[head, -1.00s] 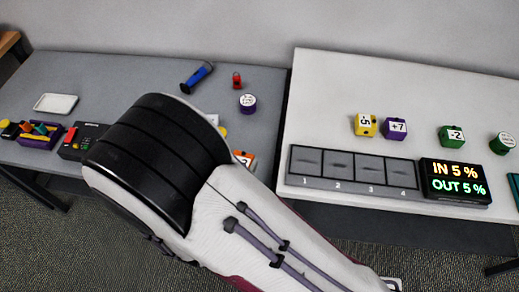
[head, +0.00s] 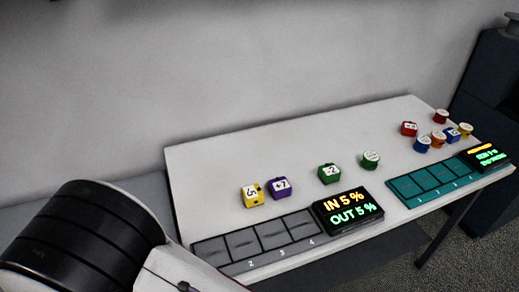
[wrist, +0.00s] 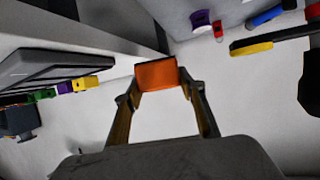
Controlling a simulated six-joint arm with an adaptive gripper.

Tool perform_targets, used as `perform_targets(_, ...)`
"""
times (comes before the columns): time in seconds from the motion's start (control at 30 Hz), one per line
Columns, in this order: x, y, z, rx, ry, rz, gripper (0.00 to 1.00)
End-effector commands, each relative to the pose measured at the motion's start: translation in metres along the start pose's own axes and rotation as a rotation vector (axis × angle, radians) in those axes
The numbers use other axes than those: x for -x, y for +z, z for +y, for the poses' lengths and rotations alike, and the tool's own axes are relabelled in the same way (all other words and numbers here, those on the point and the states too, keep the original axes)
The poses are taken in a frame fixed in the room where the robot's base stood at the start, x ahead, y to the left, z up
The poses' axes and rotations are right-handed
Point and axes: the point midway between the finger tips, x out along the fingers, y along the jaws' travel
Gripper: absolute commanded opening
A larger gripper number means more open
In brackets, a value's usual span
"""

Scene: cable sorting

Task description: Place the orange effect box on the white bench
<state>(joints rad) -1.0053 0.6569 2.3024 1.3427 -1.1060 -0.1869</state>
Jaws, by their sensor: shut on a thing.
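The orange effect box (wrist: 157,74) sits between the two fingers of my gripper (wrist: 162,84) in the wrist view; the fingers are shut on it. The head view shows neither the box nor the fingers, only part of my arm at lower left. The white bench (head: 300,135) fills the middle and right of the head view. It also shows at the left of the wrist view.
The bench's back left is clear.

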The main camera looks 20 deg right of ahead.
Motion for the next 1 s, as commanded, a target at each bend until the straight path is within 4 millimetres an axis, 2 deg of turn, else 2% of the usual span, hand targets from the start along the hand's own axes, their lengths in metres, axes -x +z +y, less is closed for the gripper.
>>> perform_targets(0.2,-0.029,-0.036,0.018,-0.023,0.041,0.002,0.15)
perform_targets(0.6,-0.072,-0.098,0.060,-0.045,0.104,0.015,0.15)
perform_targets(0.8,-0.083,-0.117,0.075,-0.048,0.123,0.022,0.15)
perform_targets(1.0,-0.086,-0.122,0.080,-0.048,0.127,0.024,0.15)
